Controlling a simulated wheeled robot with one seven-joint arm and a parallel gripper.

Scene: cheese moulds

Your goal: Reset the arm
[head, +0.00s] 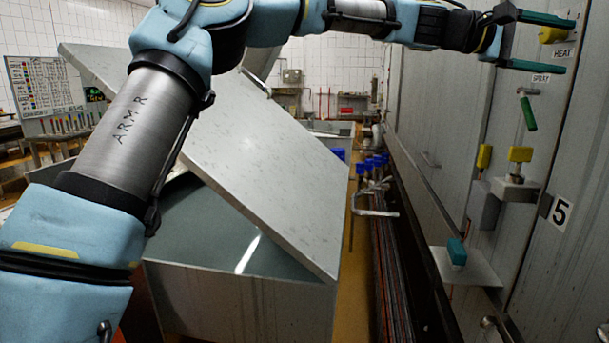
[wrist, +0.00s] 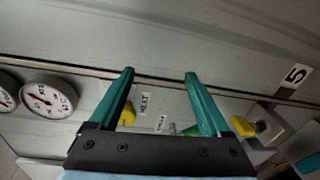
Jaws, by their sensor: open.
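My arm (head: 140,115) reaches from the lower left across the top of the head view to the metal wall panel at the right. My gripper (head: 568,46) is open, its two teal fingers apart, with nothing held. It also shows in the wrist view (wrist: 159,74). A yellow knob (head: 552,34) beside the HEAT label appears between the fingers in the head view. In the wrist view this knob (wrist: 128,115) is partly hidden behind the left finger; I cannot tell whether they touch. A green handle (head: 528,112) by the SPRAY label is below the gripper.
More yellow knobs (head: 520,154) and a teal-handled valve (head: 457,252) stick out from the panel near the 5 sign (head: 561,211). A tilted metal lid (head: 250,170) rests over an open vat (head: 240,300) below my arm. Gauges (wrist: 48,98) show at the wrist view's left.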

